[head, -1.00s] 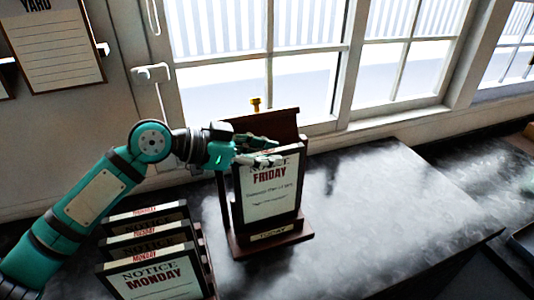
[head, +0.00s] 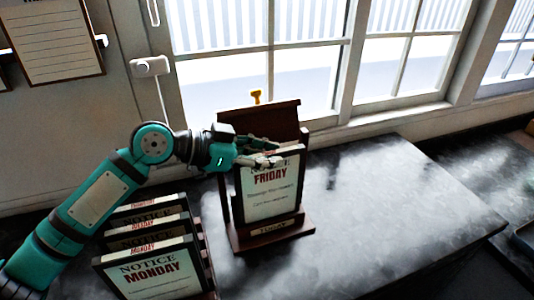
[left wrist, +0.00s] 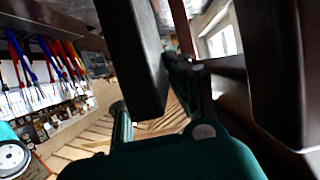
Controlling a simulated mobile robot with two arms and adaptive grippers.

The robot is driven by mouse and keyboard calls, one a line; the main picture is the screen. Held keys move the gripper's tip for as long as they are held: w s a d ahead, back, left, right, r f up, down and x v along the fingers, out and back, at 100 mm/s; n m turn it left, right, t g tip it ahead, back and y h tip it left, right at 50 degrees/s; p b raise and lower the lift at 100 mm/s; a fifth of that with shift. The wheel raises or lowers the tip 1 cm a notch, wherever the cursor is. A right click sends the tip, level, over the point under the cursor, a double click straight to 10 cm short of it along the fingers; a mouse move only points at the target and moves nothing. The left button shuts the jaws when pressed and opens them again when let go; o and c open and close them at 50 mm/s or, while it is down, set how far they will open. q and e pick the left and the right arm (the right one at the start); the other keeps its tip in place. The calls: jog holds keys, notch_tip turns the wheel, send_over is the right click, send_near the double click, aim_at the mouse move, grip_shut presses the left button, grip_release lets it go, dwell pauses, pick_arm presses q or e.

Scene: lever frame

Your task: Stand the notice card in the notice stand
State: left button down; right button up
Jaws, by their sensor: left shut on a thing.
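The notice card (head: 270,192), a dark-framed white card reading "NOTICE FRIDAY", is upright at the front of the brown wooden notice stand (head: 290,229). My left gripper (head: 262,154) is shut on the card's top edge. The card's lower edge is just above the label on the stand's base; I cannot tell whether it is seated. In the left wrist view a dark slab, seemingly the card (left wrist: 135,60), is between the fingers of my left gripper (left wrist: 158,112). My right gripper is not in view.
A rack at the lower left holds several other notice cards, the front one reading "MONDAY" (head: 155,270). The dark marble counter (head: 390,210) is clear right of the stand. A window (head: 310,70) is behind.

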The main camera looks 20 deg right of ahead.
pick_arm(q)
jog(key=shift+s+f+b, duration=0.35)
jog(key=shift+f+b, duration=0.05)
jog(key=shift+f, duration=0.2)
jog(key=shift+s+f+b, duration=0.35)
jog(key=shift+f+b, duration=0.05)
jog(key=shift+f, duration=0.2)
jog(key=c, duration=1.2)
grip_release()
jog(key=shift+a, duration=0.1)
jog(key=shift+a+r, duration=0.15)
jog(key=shift+a, duration=0.15)
jog(key=a+r, duration=0.2)
jog(key=a, duration=0.1)
jog(key=w+a, duration=0.1)
jog(key=shift+a+r, duration=0.15)
jog(key=shift+r, duration=0.25)
jog(key=a+r, duration=0.2)
jog(key=a, duration=0.1)
jog(key=shift+s, duration=0.4)
